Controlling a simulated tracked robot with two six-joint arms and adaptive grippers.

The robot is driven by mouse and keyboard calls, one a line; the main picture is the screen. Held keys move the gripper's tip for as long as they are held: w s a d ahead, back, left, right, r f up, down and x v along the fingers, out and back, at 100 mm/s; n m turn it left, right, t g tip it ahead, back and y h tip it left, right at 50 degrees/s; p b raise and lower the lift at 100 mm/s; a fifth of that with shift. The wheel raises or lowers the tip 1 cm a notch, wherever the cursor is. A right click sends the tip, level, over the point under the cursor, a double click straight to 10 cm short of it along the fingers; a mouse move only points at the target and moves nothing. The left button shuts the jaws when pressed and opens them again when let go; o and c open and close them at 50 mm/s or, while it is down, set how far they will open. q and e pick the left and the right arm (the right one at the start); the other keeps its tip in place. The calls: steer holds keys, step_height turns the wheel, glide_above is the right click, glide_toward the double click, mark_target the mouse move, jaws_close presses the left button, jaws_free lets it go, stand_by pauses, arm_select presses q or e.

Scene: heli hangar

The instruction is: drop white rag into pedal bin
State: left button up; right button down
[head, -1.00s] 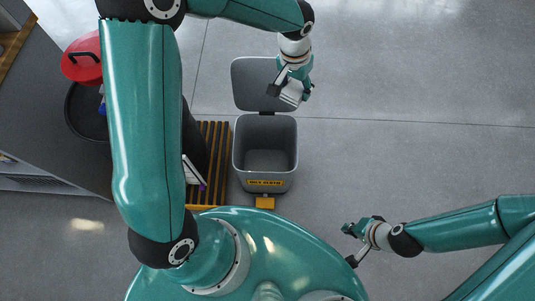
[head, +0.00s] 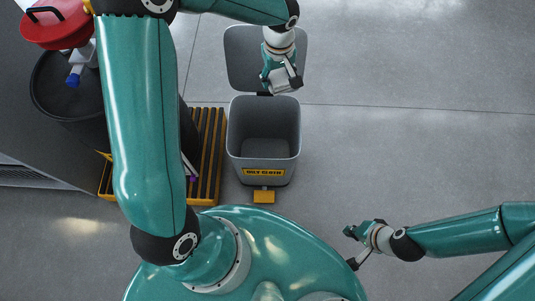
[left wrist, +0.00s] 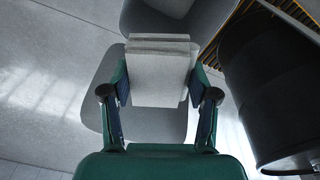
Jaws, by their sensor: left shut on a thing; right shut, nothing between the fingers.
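The pedal bin (head: 264,170) is grey, with a yellow "OILY CLOTH" label and a yellow pedal (head: 264,197). Its lid (head: 240,60) stands open at the back, and the inside that shows looks empty. My left gripper (head: 284,84) is shut on the white rag (head: 287,77), in front of the raised lid and just beyond the bin's back rim. In the left wrist view the rag (left wrist: 159,72) is a folded, pale grey-white block between the fingers. My right gripper (head: 352,245) is shut and empty, low at the right of the bin, over the floor.
A slatted yellow-edged pallet (head: 207,150) is left of the bin. A black drum (head: 62,95) with a red funnel-like top (head: 55,22) stands further left, partly behind my left arm. The floor right of the bin is clear.

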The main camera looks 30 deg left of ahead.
arm_select(q)
steer(key=a+f+n+b, duration=0.3)
steer(key=f+n+b, duration=0.3)
steer(key=f+b, duration=0.3)
steer(key=a+f+n+g+b, duration=0.1)
steer(key=a+f+n+b, duration=0.2)
steer(key=f, duration=1.1)
steer(key=n+b, duration=0.3)
steer(key=b, duration=0.2)
steer(key=shift+w+n+y+b, duration=0.15)
steer(key=shift+n+y+b, duration=0.15)
steer(key=shift+n+b, duration=0.1)
steer(key=shift+a+f, duration=0.1)
steer(key=o, duration=1.1)
steer(key=r, duration=0.8)
steer(key=d+r, duration=0.1)
steer(key=r, duration=0.3)
steer(key=shift+d, duration=0.1)
steer(key=shift+f, duration=0.1)
